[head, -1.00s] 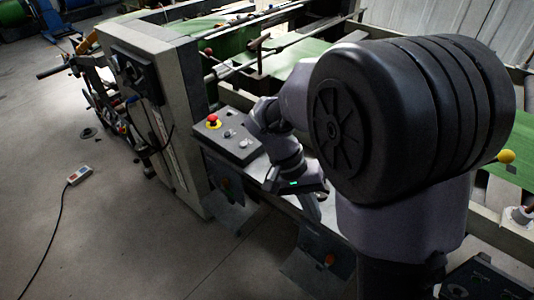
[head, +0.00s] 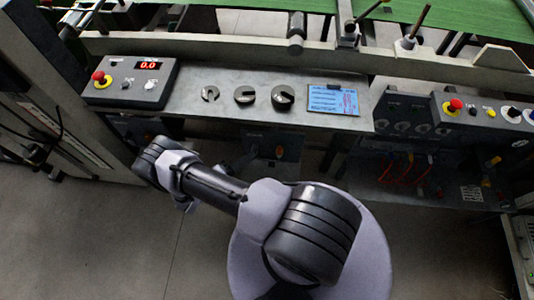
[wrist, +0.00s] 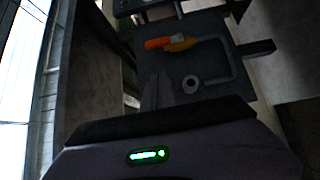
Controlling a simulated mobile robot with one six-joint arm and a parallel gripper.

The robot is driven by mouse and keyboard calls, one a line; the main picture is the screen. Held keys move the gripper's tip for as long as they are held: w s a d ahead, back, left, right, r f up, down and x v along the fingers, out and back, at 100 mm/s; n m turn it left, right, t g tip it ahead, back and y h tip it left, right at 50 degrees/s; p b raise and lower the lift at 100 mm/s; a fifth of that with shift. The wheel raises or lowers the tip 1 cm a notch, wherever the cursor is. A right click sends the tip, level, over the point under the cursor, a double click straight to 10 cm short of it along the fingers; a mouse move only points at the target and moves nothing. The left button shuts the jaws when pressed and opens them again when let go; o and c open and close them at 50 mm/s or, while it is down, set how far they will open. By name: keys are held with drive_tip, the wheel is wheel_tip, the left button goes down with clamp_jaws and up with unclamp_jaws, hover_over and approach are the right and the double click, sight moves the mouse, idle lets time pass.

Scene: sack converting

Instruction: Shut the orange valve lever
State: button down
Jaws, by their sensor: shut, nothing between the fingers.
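In the wrist view an orange lever (wrist: 158,43) with a yellow-orange part at its right end lies roughly level across a dark plate (wrist: 215,30). A pale curved pipe or hose and a round grey fitting (wrist: 190,84) are on the same plate below it. My gripper (wrist: 170,88) is shut and empty, its dim fingertips below the lever in the picture and apparently apart from it.
A machine post is at far left. Grey floor is open below.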

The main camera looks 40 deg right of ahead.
sight(280, 151)
drive_tip(key=s+d+b, duration=0.1)
drive_tip(key=s+d, duration=0.2)
drive_tip(key=d, duration=0.3)
drive_tip(key=shift+s+d, duration=0.2)
drive_tip(key=shift+d, duration=0.15)
